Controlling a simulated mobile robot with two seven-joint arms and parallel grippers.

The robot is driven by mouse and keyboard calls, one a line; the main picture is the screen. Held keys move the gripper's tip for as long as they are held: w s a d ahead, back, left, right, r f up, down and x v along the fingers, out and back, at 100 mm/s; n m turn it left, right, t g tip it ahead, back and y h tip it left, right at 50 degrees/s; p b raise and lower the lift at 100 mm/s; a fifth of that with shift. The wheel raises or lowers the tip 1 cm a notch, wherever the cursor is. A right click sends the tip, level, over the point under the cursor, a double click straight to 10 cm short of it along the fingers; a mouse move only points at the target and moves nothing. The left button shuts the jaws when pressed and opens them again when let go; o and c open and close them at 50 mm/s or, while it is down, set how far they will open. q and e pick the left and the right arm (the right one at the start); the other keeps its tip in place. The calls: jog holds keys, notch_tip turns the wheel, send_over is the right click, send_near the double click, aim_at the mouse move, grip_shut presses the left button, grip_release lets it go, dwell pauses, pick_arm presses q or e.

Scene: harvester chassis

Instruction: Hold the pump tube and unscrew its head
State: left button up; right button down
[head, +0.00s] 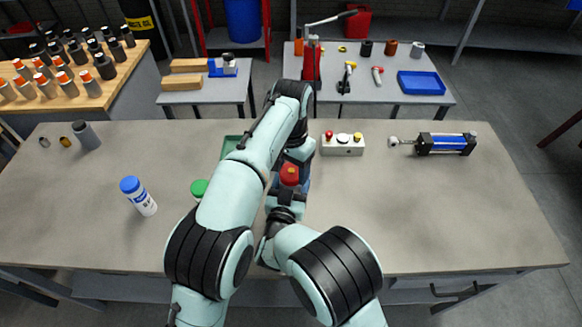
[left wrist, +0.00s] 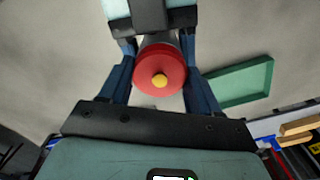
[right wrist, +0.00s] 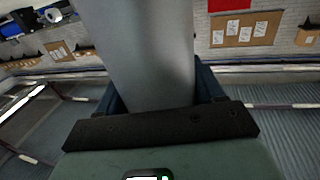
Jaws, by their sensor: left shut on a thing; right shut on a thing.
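The pump's red head (head: 289,175) shows at the middle of the bench in the head view, between my two grippers. In the left wrist view the red head (left wrist: 160,80) is a round disc with a yellow centre, between the blue fingers of my left gripper (left wrist: 160,68), which is shut on it. The pump tube (right wrist: 140,50) is a smooth grey cylinder filling the middle of the right wrist view. My right gripper (right wrist: 160,90) is shut around it. In the head view the tube is mostly hidden by my arms and grippers.
A green tray (head: 229,148) lies behind my left arm. A blue-capped bottle (head: 139,196) and a green cap (head: 199,188) are on the left. A button box (head: 342,146) and a blue cylinder (head: 446,144) are on the right. The bench's front right is clear.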

aim_at(291, 170)
pick_arm(q)
jog(key=shift+n, duration=0.8)
jog(key=shift+r, duration=0.2)
jog(key=shift+r, duration=0.9)
jog(key=shift+r, duration=2)
jog(key=shift+w, duration=0.1)
pick_arm(e)
jog(key=shift+c, duration=0.3)
grip_release()
